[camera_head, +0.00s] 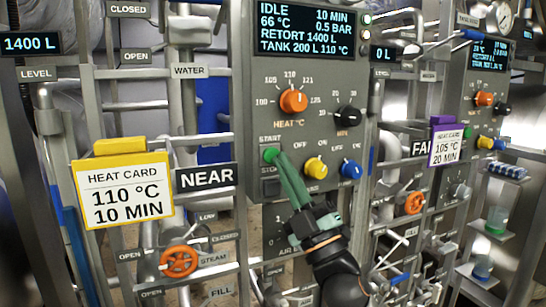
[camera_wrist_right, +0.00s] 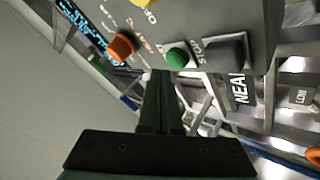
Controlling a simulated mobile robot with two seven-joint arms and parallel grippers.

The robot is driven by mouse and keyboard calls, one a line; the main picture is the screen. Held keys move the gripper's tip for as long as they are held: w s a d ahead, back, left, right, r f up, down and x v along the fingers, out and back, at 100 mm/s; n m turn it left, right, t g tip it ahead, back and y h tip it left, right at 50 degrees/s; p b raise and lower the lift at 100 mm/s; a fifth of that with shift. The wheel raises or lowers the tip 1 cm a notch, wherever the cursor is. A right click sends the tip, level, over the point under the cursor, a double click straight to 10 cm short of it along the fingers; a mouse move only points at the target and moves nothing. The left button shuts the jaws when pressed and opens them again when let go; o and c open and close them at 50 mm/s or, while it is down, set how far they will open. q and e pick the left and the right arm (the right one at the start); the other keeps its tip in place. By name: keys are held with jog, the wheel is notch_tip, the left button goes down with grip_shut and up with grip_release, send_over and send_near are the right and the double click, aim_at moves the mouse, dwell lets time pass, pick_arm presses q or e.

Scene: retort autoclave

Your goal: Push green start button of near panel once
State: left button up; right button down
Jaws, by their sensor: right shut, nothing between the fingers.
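The near panel (camera_head: 330,120) is grey, and its display (camera_head: 306,30) reads IDLE, 66 °C, 10 MIN, 0.5 BAR. The green start button (camera_head: 270,154) is at its left, under the word START; it also shows in the right wrist view (camera_wrist_right: 177,57). My right gripper (camera_head: 280,160) has its green fingers shut and empty. Its tips are right beside the button in the head view and just below it in the right wrist view (camera_wrist_right: 163,75). I cannot tell whether they touch it. My left gripper is not in view.
An orange heat knob (camera_head: 293,101), a black knob (camera_head: 347,117), a yellow knob (camera_head: 316,167) and a blue knob (camera_head: 351,169) are on the same panel. A dark square stop button (camera_wrist_right: 227,52) is beside the green one. A yellow heat card (camera_head: 123,190) hangs left.

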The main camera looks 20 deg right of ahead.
dwell(0.7)
jog(key=shift+w, duration=0.45)
jog(key=shift+w+b, duration=0.3)
jog(key=shift+w, duration=0.35)
dwell(0.7)
jog(key=shift+s, duration=0.15)
jog(key=shift+s+p, duration=0.3)
jog(key=shift+s, duration=0.6)
jog(key=shift+s+d+p, duration=0.2)
jog(key=shift+s+p, duration=0.35)
jog(key=shift+s, duration=2)
